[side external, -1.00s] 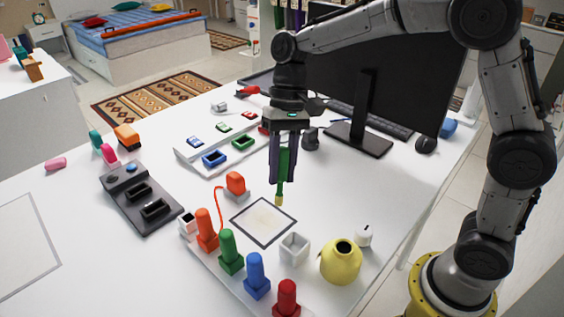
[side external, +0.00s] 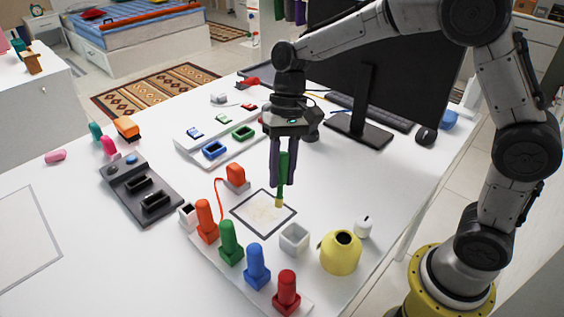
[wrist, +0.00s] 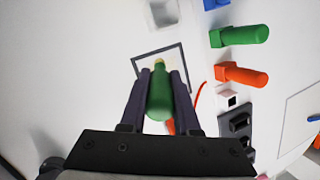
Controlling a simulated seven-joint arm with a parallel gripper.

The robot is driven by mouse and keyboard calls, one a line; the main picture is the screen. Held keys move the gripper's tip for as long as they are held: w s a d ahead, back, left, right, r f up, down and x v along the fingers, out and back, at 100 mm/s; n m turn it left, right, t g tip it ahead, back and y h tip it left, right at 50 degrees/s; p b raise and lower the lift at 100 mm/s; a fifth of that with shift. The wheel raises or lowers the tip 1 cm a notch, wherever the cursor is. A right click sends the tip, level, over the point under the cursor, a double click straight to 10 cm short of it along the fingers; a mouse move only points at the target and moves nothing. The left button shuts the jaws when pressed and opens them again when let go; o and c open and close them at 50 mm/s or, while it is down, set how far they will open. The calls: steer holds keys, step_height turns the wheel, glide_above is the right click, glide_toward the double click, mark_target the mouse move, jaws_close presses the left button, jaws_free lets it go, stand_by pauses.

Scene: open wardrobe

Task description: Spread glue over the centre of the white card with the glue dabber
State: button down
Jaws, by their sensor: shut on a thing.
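The white card (side external: 258,217) lies flat on the white table inside a thin dark border, with a faint cream tint on its face. It also shows in the wrist view (wrist: 145,68), partly hidden by the dabber and fingers. My gripper (side external: 281,182) is shut on the green handle of the glue dabber (side external: 283,168), which hangs upright with its yellowish tip down. The tip is over the right part of the card in the side view. I cannot tell whether it touches. In the wrist view the dabber (wrist: 159,98) sits between the two fingers.
A white square cup (side external: 294,238) and a yellow pot (side external: 341,253) stand close in front of the card. Several coloured pegs (side external: 256,268) line the front. A monitor (side external: 380,70) stands behind.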

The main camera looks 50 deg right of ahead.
mark_target(277, 192)
steer(key=shift+f, duration=1.7)
steer(key=shift+w+f, duration=0.2)
steer(key=shift+w, duration=3.55)
steer(key=shift+w+a, duration=0.2)
steer(key=shift+a, duration=0.4)
steer(key=shift+s, duration=3.9)
steer(key=shift+s+a, duration=0.1)
steer(key=shift+a, duration=0.45)
steer(key=shift+w+d, duration=0.1)
steer(key=shift+w, duration=3.85)
step_height(277, 192, up, 8)
